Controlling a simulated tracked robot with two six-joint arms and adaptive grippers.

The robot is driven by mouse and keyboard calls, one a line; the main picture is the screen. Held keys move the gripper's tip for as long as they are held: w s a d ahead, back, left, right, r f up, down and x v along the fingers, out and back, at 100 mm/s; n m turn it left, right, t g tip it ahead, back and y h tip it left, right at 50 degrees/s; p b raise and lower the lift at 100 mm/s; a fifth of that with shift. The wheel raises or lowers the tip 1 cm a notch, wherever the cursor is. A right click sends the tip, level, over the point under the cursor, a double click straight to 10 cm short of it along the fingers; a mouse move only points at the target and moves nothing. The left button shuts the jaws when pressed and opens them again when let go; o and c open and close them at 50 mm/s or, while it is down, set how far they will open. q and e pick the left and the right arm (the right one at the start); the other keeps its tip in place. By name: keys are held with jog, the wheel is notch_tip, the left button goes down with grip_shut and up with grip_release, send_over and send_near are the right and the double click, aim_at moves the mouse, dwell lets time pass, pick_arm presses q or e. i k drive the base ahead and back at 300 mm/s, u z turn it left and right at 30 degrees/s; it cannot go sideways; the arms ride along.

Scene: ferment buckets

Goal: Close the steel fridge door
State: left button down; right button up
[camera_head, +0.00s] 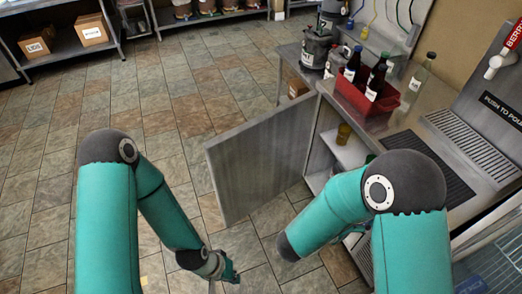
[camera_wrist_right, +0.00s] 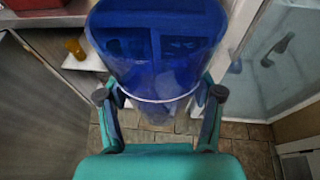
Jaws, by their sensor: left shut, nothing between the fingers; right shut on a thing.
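The steel fridge door (camera_head: 258,150) stands swung open from the steel counter unit, out over the tiled floor. Beside it the open compartment shows a shelf (camera_head: 350,150) with a yellowish container. The door's grey panel (camera_wrist_right: 38,95) also seems to show at the left of the right wrist view. My left gripper (camera_head: 222,278) is shut and empty, low in front of the door and apart from it. My right gripper (camera_wrist_right: 160,100) is shut on a blue see-through bucket (camera_wrist_right: 155,40) with a pale band. In the head view my right forearm hides that gripper and the bucket.
A drip grate (camera_head: 470,143) is at the right. Shelves with boxes (camera_head: 91,29) stand at the back left. The floor left of the door is clear.

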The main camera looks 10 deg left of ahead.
aim_at(252, 162)
jog(key=z, duration=1.2)
jog(key=i, duration=0.15)
jog(key=u, duration=2.65)
jog(key=i, duration=0.8)
jog(key=u, duration=1.2)
jog(key=i, duration=0.2)
jog(key=z, duration=2.7)
